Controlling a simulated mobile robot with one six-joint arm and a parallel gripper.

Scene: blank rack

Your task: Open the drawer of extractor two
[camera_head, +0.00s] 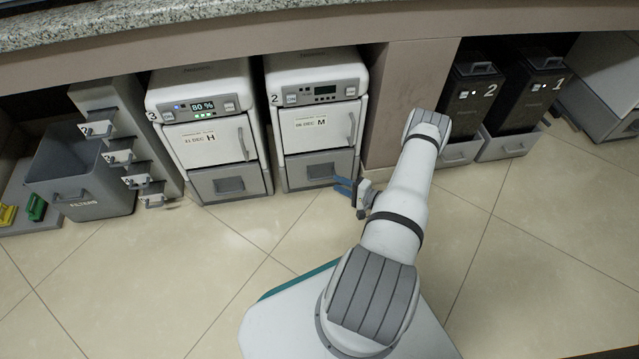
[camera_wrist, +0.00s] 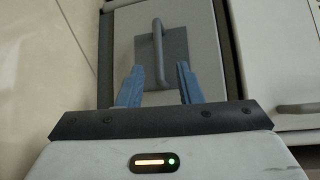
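A white unit marked 2 (camera_head: 318,75), with an M label on its door, stands under the counter. Its grey drawer (camera_head: 292,176) is at the bottom and looks shut. The drawer front (camera_wrist: 118,48) and its bar handle (camera_wrist: 158,52) fill the middle of the wrist view. My gripper (camera_head: 343,186) is at the lower right of this drawer. In the wrist view my gripper (camera_wrist: 158,82) is open, with one blue finger on either side of the handle's near end. I cannot tell whether the fingers touch the handle.
A similar white unit marked 3 (camera_head: 203,120) stands to the left. Black units marked 2 (camera_head: 468,105) and 1 (camera_head: 533,95) stand right of a brown panel (camera_head: 395,100). A grey FILTERS bin (camera_head: 85,190) is at the left. The tiled floor (camera_head: 190,280) in front is clear.

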